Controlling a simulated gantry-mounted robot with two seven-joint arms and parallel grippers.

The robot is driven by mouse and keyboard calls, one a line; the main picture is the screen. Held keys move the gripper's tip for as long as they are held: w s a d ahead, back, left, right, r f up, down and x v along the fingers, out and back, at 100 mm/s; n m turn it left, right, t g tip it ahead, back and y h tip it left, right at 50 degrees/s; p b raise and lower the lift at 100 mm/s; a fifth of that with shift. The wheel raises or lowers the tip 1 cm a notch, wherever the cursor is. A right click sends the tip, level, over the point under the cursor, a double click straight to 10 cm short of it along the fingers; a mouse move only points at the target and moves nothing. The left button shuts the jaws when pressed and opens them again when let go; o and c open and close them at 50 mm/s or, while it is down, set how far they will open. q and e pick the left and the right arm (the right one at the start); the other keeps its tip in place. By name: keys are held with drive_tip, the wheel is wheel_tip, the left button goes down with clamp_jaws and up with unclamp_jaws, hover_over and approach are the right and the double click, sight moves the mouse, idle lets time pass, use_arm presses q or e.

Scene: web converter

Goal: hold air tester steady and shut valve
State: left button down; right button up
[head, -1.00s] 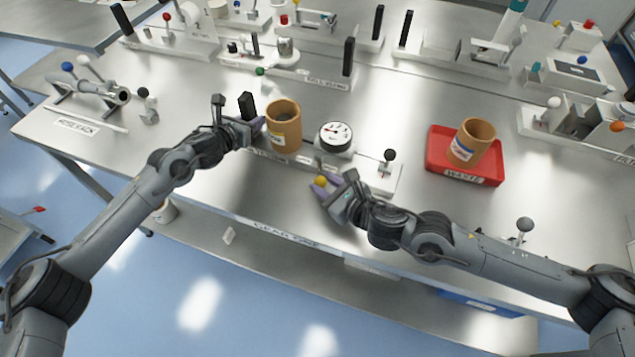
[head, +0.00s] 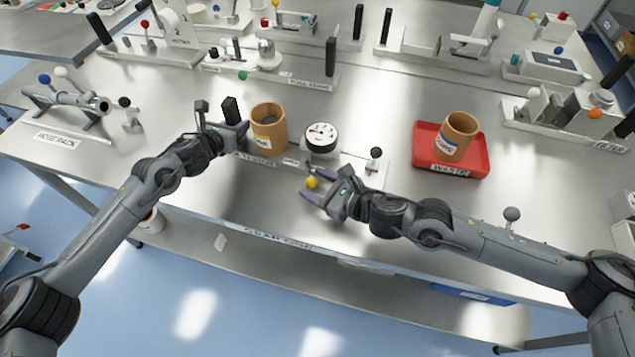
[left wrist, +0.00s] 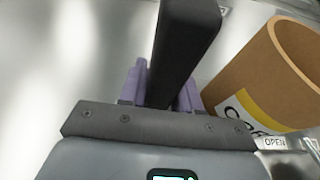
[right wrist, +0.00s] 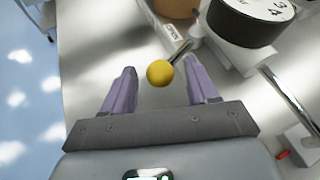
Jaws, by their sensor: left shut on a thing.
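The air tester base (head: 345,177) lies along the table's front edge, with a black upright post (head: 230,108), a brown cup-like cylinder (head: 268,132) and a round white-faced gauge (head: 321,137). My left gripper (head: 240,128) is shut on the black post; in the left wrist view the post (left wrist: 182,50) stands between the purple fingers. The valve lever ends in a yellow ball (head: 312,183), which points toward the table's front. My right gripper (head: 318,187) is open around the ball. In the right wrist view the ball (right wrist: 160,73) sits between the spread fingertips, with gaps on both sides.
A red waste tray (head: 470,168) holding another brown cylinder (head: 457,136) stands to the right. A black-knobbed lever (head: 375,156) rises at the tester's right end. A hose rack (head: 70,110) stands at the left, and several other fixtures line the back.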

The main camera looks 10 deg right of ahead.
use_arm(q)
drive_tip(key=shift+s+a+f, duration=0.15)
drive_tip(key=shift+a+f, duration=0.05)
drive_tip(key=shift+f, duration=0.6)
use_arm(e)
drive_tip(key=shift+f, duration=0.1)
drive_tip(key=v, duration=1.2)
drive_tip(key=shift+w+d, duration=0.1)
use_arm(q)
drive_tip(key=shift+d+r, duration=0.1)
drive_tip(key=shift+r, duration=0.3)
drive_tip(key=c, duration=1.2)
unclamp_jaws()
drive_tip(key=o, duration=0.5)
drive_tip(key=shift+s+r, duration=0.1)
drive_tip(key=shift+s, duration=0.05)
drive_tip(key=shift+r, duration=0.2)
drive_tip(key=shift+d, duration=0.1)
